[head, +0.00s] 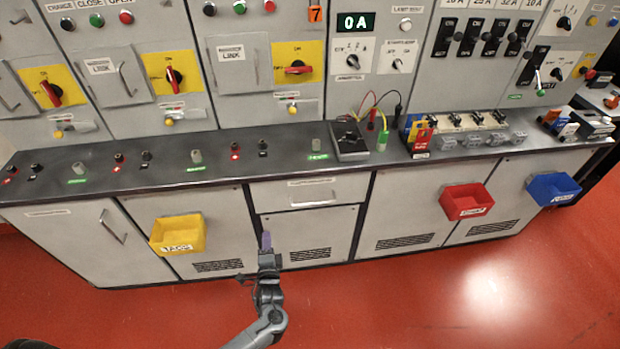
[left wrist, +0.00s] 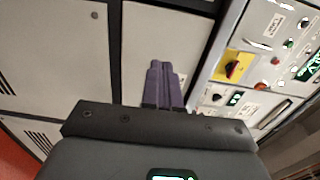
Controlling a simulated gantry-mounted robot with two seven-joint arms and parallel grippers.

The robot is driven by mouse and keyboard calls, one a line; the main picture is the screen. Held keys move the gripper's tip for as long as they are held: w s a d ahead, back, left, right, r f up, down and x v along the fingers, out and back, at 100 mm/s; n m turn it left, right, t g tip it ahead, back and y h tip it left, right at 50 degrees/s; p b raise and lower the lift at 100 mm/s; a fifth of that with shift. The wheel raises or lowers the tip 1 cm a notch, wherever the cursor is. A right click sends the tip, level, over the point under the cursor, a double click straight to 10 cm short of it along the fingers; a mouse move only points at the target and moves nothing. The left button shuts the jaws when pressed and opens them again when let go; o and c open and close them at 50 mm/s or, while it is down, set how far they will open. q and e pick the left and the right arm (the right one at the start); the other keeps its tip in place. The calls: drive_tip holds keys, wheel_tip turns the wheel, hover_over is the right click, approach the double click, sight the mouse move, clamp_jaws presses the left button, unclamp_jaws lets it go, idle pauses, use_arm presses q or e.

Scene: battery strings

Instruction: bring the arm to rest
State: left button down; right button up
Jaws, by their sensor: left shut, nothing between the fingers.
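My left gripper (head: 266,241) is in front of the grey cabinet, below the worktop and near the drawer. Its purple fingers are together with nothing between them. In the left wrist view the shut fingers (left wrist: 163,85) point toward the cabinet doors. They look clear of the cabinet, but the gap is hard to judge. My right gripper does not show in either view.
The dark worktop (head: 215,172) runs above the cabinet doors, with terminals and a meter box (head: 348,140) on it. A yellow bin (head: 178,235), a red bin (head: 466,201) and a blue bin (head: 553,189) stick out from the front. The red floor (head: 400,310) is clear.

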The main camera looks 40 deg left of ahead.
use_arm(q)
drive_tip(key=s+d+f+m+h, duration=0.1)
drive_tip(key=s+f, duration=0.2)
drive_tip(key=s, duration=0.4)
drive_tip(key=s+d+r+n+g+h, duration=0.2)
drive_tip(key=d+r+h, duration=0.3)
drive_tip(key=d, duration=0.4)
drive_tip(key=s+d+r+n+g+h, duration=0.1)
drive_tip(key=s+d+r+n+h, duration=0.15)
drive_tip(key=d+h, duration=0.5)
drive_tip(key=s+d+r+n+g, duration=0.3)
drive_tip(key=s+d+r+g, duration=0.3)
drive_tip(key=s, duration=0.3)
wheel_tip(320, 180, up, 35)
drive_tip(key=p, duration=3.5)
drive_tip(key=shift+w+a, duration=0.15)
drive_tip(key=shift+w, duration=0.05)
